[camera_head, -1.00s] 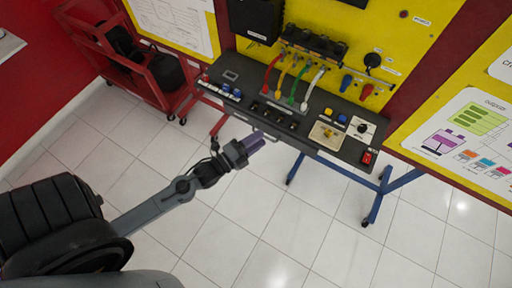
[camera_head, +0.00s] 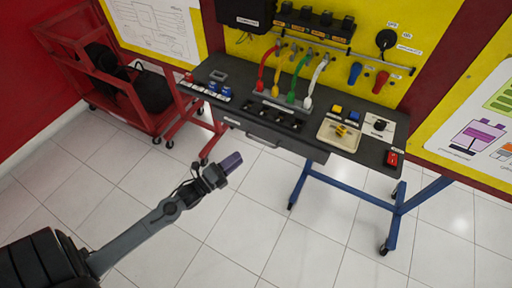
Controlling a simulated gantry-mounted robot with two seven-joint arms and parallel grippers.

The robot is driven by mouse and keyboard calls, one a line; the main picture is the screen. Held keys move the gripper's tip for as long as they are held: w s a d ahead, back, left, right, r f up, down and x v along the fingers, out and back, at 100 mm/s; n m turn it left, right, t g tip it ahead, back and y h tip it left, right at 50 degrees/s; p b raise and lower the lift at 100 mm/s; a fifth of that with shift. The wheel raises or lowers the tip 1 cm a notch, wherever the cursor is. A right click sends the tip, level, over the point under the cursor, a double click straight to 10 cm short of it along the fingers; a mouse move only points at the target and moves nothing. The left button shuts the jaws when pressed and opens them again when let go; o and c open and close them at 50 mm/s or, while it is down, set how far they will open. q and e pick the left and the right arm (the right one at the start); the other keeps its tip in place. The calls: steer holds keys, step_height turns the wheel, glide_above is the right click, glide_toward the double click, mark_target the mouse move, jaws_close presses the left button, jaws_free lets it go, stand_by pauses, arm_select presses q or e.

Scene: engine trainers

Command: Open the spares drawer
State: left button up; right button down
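The spares drawer (camera_head: 293,146) is a dark grey front under the front edge of the workbench (camera_head: 345,146), with a bar handle (camera_head: 264,141). It looks closed, sitting close under the bench top. My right gripper is not in view.
Coloured leads (camera_head: 292,85), switches and a red button (camera_head: 392,158) are on the bench top. A red trolley (camera_head: 155,122) stands to the left. Blue legs (camera_head: 343,198) support the bench at right. The tiled floor (camera_head: 270,235) in front is clear.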

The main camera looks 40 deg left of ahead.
arm_select(q)
steer(key=b+x, duration=0.1)
steer(key=x, duration=0.9)
steer(key=shift+s, duration=0.1)
jaws_close()
